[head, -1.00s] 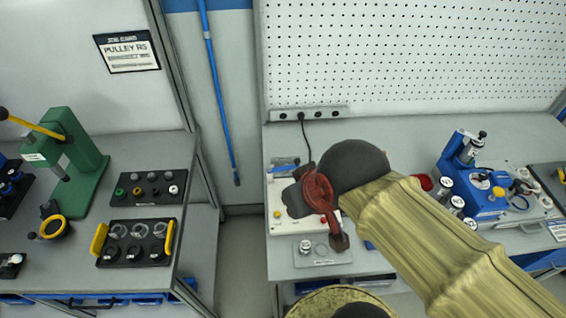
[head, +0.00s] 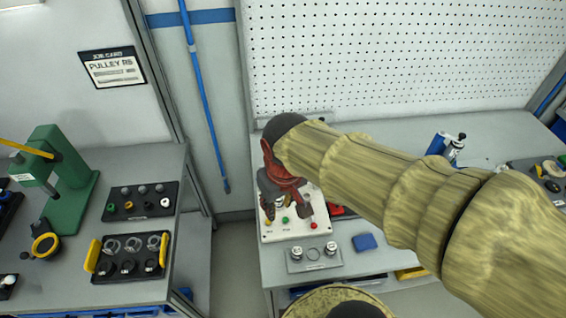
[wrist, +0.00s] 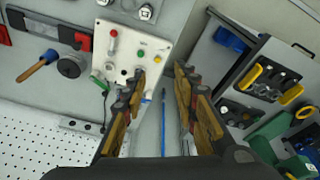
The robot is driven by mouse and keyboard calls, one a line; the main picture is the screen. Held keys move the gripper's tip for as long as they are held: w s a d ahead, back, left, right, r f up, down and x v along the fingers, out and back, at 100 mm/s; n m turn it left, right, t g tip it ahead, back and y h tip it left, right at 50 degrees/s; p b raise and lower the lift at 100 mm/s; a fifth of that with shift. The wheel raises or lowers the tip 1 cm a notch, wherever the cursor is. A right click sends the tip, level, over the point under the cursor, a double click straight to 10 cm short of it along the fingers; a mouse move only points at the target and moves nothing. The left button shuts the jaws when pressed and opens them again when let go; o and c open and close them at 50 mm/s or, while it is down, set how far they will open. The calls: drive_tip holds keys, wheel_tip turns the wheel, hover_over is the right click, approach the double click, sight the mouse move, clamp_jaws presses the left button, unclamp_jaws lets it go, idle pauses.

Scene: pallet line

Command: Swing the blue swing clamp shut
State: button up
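The blue fixture (head: 437,144) stands toward the back right of the bench in the head view. Only its upper part shows, with a dark-topped silver piece beside it; my arm hides the rest. I cannot make out the swing clamp or its position. My gripper (head: 286,200) is well to the left of the fixture, over the white button box (head: 318,222). In the wrist view my gripper (wrist: 157,80) has its two fingers apart with nothing between them. The blue fixture does not show in the wrist view.
A grey block with two silver-topped parts (head: 313,255) sits in front of the button box. A blue pad (head: 364,242) lies to its right. A mallet (wrist: 38,66) lies near the pegboard (wrist: 40,150). A gap separates this bench from the left table with the green press (head: 66,185).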

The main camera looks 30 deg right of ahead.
drive_tip(key=shift+o, duration=0.4)
drive_tip(key=w+d+f+n+g+h+p, duration=0.1)
drive_tip(key=w+d+f+n+g+p, duration=0.1)
drive_tip(key=w, duration=0.5)
wheel_tip(320, 180, down, 2)
drive_tip(key=shift+w+d+f+n, duration=0.1)
drive_tip(key=shift+w+d+n, duration=0.3)
drive_tip(key=shift+d, duration=0.45)
drive_tip(key=w+d+f+n+h+p, duration=0.1)
drive_tip(key=w+d+f+n+h, duration=0.2)
drive_tip(key=w+n, duration=0.45)
drive_tip(key=w+d+f+n+p, duration=0.1)
drive_tip(key=w+d+f+n, duration=0.3)
drive_tip(key=w+d+n, duration=0.3)
drive_tip(key=shift+m+g, duration=0.25)
drive_tip(key=shift+g, duration=0.15)
drive_tip(key=x, duration=0.4)
drive_tip(key=w+a+b+x, duration=0.1)
drive_tip(key=x, duration=0.1)
drive_tip(key=shift+d+f, duration=0.1)
drive_tip(key=shift+f, duration=0.4)
drive_tip(key=shift+c, duration=1.4)
clamp_jaws()
